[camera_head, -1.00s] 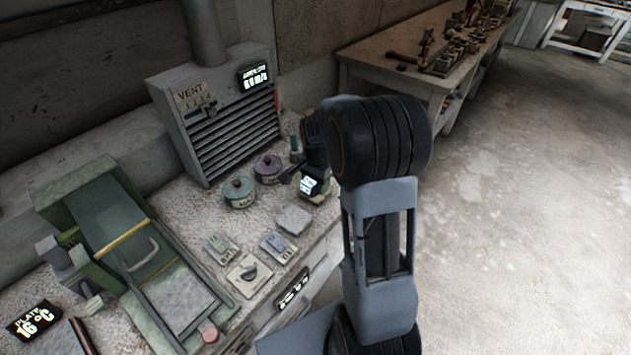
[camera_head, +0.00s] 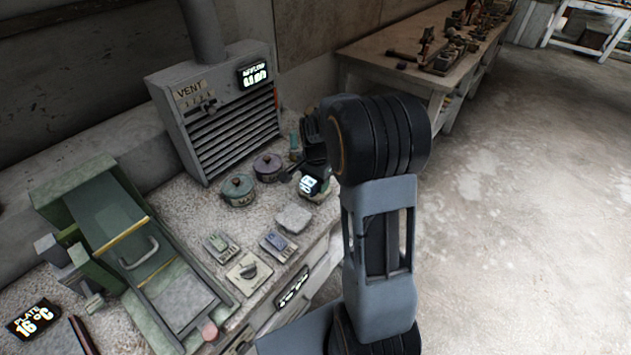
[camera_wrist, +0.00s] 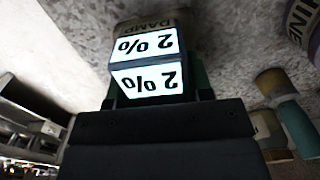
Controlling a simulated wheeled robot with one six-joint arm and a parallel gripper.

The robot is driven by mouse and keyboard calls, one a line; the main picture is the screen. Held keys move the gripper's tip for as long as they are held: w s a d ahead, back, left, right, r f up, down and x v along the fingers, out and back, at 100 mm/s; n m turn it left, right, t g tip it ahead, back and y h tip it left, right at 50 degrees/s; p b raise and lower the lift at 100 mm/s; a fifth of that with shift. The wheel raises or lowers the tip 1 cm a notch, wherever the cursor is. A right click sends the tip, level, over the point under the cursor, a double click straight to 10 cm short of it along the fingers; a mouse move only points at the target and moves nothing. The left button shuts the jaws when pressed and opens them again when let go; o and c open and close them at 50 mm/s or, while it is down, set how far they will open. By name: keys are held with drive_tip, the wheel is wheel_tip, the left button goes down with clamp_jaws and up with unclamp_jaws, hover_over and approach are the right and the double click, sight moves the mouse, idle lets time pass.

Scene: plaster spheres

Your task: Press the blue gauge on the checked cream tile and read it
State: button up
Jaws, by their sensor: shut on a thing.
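In the wrist view, the gauge (camera_wrist: 146,62) shows two lit white faces, both reading "2 %" upside down, with a dark blue-grey body between them. My gripper (camera_wrist: 155,100) is shut on it. Beyond the gauge is a tan part marked "DAMP" (camera_wrist: 152,20); I cannot tell if it belongs to the gauge. In the head view, the gauge's lit face (camera_head: 309,186) shows under my gripper (camera_head: 312,165) at the right end of the bench, too small to read surely. A pale patch lies below it, but I cannot make out a checked cream tile or contact with it.
Two lidded pots (camera_head: 238,190) stand left of my gripper. Small tiles and plates (camera_head: 249,272) lie nearer the bench's front edge. The grey vent box (camera_head: 215,115) stands behind. In the wrist view, a teal-handled tool (camera_wrist: 297,125) and a labelled pot (camera_wrist: 304,25) are at the right.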

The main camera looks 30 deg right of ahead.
drive_tip(key=shift+s+f, duration=0.1)
drive_tip(key=shift+f, duration=0.35)
idle(1.1)
drive_tip(key=shift+r, duration=0.15)
wheel_tip(320, 180, up, 7)
drive_tip(key=p, duration=0.5)
idle(1.7)
